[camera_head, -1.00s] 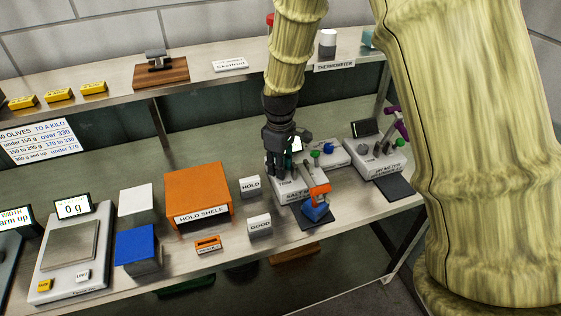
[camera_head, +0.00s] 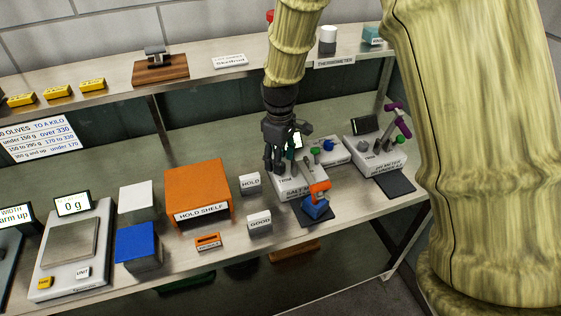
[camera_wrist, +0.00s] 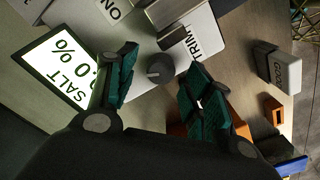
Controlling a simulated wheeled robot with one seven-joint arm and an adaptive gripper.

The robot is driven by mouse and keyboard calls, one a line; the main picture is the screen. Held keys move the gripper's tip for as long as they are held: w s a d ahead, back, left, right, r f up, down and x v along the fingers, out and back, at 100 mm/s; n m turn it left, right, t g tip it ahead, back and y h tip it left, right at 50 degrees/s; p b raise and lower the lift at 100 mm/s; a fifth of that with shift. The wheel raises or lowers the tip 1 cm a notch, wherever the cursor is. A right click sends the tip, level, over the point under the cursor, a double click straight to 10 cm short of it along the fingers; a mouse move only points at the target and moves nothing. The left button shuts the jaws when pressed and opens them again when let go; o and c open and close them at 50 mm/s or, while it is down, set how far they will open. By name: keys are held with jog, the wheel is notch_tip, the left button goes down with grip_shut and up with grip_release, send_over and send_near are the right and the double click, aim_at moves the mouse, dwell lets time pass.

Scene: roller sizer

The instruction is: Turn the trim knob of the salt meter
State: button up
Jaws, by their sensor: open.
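The salt meter (camera_head: 312,190) is a pale box on the bench at the right, partly hidden by my gripper (camera_head: 280,165) in the head view. Its lit screen (camera_wrist: 68,66) reads "SALT" with a partly hidden percent figure in the wrist view. The dark round trim knob (camera_wrist: 160,68) shows between and just beyond my gripper's two green-padded fingertips (camera_wrist: 158,80). The fingers are apart, one on each side of the knob, and I see no contact. A "TRIM" label (camera_wrist: 206,36) lies beside the knob. How far above the meter the fingertips are I cannot tell.
An orange-and-blue tool (camera_head: 318,203) stands on a dark pad in front of the meter. White "HOLD" (camera_head: 250,183) and "GOOD" (camera_head: 260,224) blocks and the orange hold shelf (camera_head: 198,185) stand to the left. The pH meter (camera_head: 375,155) is close on the right.

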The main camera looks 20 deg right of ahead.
notch_tip(320, 180, up, 10)
jog(key=shift+r, duration=0.25)
jog(key=shift+s, duration=0.1)
dwell(0.5)
